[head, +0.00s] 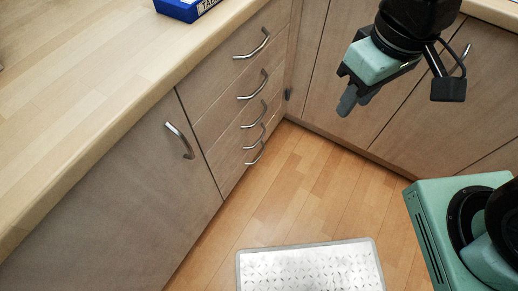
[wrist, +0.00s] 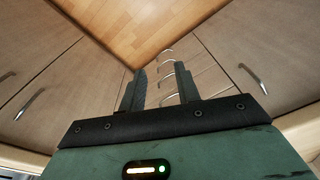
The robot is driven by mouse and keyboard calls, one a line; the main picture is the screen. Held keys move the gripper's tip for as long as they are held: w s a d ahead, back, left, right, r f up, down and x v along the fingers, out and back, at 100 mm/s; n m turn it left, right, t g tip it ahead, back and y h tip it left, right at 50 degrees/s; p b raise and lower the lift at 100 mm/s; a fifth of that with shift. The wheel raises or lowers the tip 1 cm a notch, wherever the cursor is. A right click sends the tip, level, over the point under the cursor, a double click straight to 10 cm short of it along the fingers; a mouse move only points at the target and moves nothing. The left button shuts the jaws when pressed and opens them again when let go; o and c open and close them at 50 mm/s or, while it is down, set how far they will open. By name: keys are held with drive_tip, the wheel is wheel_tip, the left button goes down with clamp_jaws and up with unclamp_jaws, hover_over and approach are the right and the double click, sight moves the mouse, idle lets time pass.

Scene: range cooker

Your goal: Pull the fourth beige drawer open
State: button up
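A stack of beige drawers stands left of the cabinet corner, all shut, each with a curved metal handle. Counting from the top, the fourth drawer's handle (head: 255,137) is low in the stack, just above the lowest handle (head: 256,154). My gripper (head: 350,101) hangs in the air right of the drawers, apart from every handle. In the wrist view, my gripper (wrist: 160,72) has its fingers spread with nothing held. Several drawer handles (wrist: 167,66) show beyond and between the fingers; which is the fourth is hard to tell there.
A wooden worktop (head: 90,75) runs above the drawers, with a blue box (head: 186,8) on it. A cupboard door with a handle (head: 179,140) is left of the drawers. More cupboards (head: 395,115) stand behind my gripper. A metal plate (head: 310,268) lies on the otherwise clear floor.

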drive_tip(key=w+d+f+m+t+b, duration=0.15)
drive_tip(key=w+d+f+b, duration=0.25)
drive_tip(key=f+b, duration=0.5)
drive_tip(key=w+d+f+m+t+b, duration=0.15)
drive_tip(key=w+d+f+b, duration=0.3)
drive_tip(key=f+b, duration=0.5)
drive_tip(key=w+d+f+m+b, duration=0.2)
drive_tip(key=w+d+f+b, duration=0.4)
drive_tip(key=f, duration=0.6)
drive_tip(key=w+f+m+t+y+b, duration=0.1)
drive_tip(key=w+f+t+b, duration=0.35)
drive_tip(key=w+f, duration=0.75)
drive_tip(key=m+g+y, duration=0.3)
drive_tip(key=g+y, duration=0.1)
drive_tip(key=y, duration=1.1)
approach(260, 140)
drive_tip(key=shift+f+b+x, duration=0.15)
drive_tip(key=shift+b+x, duration=1.85)
drive_tip(key=shift+x, duration=0.55)
drive_tip(key=shift+f+b+x, duration=0.15)
drive_tip(key=shift+b+x, duration=1.8)
drive_tip(key=shift+x, duration=0.65)
